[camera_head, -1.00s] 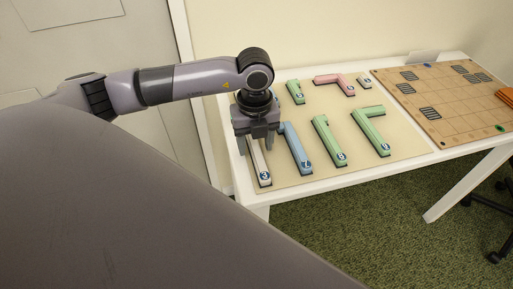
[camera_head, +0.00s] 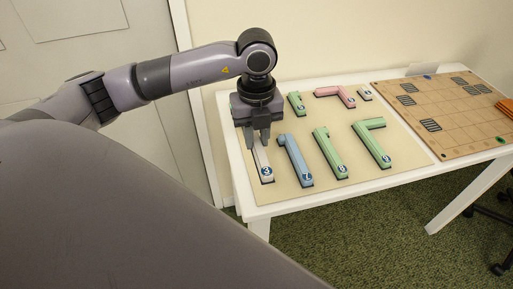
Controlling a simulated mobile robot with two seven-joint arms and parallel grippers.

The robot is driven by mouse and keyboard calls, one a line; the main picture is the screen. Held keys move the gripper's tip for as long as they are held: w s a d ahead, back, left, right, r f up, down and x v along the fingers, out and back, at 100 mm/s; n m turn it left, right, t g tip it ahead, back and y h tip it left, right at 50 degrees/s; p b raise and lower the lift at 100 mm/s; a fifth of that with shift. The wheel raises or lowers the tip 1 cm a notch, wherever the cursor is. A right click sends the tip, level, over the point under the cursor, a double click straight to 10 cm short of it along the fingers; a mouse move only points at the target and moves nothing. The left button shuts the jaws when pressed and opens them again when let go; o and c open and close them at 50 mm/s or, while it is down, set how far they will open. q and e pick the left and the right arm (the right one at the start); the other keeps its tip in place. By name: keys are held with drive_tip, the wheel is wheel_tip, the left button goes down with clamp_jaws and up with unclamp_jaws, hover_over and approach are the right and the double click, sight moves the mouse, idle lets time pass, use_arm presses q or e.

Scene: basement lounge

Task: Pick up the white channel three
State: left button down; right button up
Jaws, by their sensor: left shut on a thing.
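The white channel three (camera_head: 263,162) is a long pale bar with a round "3" mark at its near end. It is at the left end of the table in the head view. My left gripper (camera_head: 259,139) points down over it and is shut on its far part. The fingers hide some of the bar. The bar appears held a little above the beige mat (camera_head: 355,182); the exact gap is hard to tell. My right gripper is out of view.
A blue channel (camera_head: 293,157) lies close to the right of the white one. Green channels (camera_head: 328,151) (camera_head: 371,143), a pink one (camera_head: 335,92) and a small white piece (camera_head: 365,92) lie further right or back. A brown grid board (camera_head: 455,122) fills the table's right side.

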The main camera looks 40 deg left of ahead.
sight(257, 140)
use_arm(q)
wheel_tip(257, 140, up, 14)
drive_tip(key=p, duration=0.1)
drive_tip(key=shift+p, duration=0.3)
